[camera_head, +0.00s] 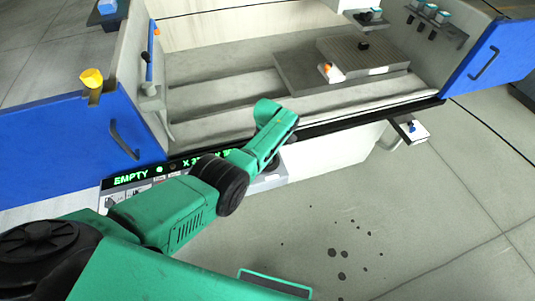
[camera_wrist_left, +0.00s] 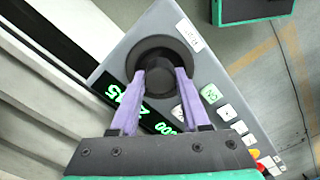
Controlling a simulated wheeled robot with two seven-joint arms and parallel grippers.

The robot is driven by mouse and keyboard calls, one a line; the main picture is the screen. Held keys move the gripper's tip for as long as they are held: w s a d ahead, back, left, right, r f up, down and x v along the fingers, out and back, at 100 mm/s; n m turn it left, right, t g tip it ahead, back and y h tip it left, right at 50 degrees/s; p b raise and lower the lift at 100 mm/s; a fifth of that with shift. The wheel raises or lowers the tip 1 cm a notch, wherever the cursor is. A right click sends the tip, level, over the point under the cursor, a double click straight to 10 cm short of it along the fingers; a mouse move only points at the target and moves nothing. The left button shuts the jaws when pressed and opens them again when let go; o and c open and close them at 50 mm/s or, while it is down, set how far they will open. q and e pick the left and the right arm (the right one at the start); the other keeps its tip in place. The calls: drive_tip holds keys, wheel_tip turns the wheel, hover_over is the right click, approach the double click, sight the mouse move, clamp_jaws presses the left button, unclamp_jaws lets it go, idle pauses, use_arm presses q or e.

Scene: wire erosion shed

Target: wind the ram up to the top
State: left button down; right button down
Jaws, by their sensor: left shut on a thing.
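My left gripper (camera_wrist_left: 158,80) has two lavender fingers, shut on the sides of a round black knob (camera_wrist_left: 153,50). The knob stands on a wide dark ring at one end of a grey control panel (camera_wrist_left: 195,62). My right gripper is in neither view.
Beside the knob are a green-lettered display (camera_wrist_left: 128,98) and several push buttons. The floor at right is mostly clear, with dark spots.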

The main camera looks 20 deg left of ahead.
use_arm(q)
drive_tip(key=n, duration=0.3)
drive_tip(key=shift+w+r+n, duration=0.15)
drive_tip(key=shift+n, duration=0.25)
drive_tip(key=n, duration=0.3)
drive_tip(key=shift+a+n, duration=0.1)
drive_tip(key=shift+n, duration=0.2)
drive_tip(key=n+b, duration=0.1)
drive_tip(key=n, duration=0.2)
drive_tip(key=shift+n, duration=0.4)
drive_tip(key=shift+n+b, duration=0.35)
drive_tip(key=shift+n, duration=1.55)
drive_tip(key=c, duration=0.6)
unclamp_jaws()
drive_tip(key=shift+o, duration=1.1)
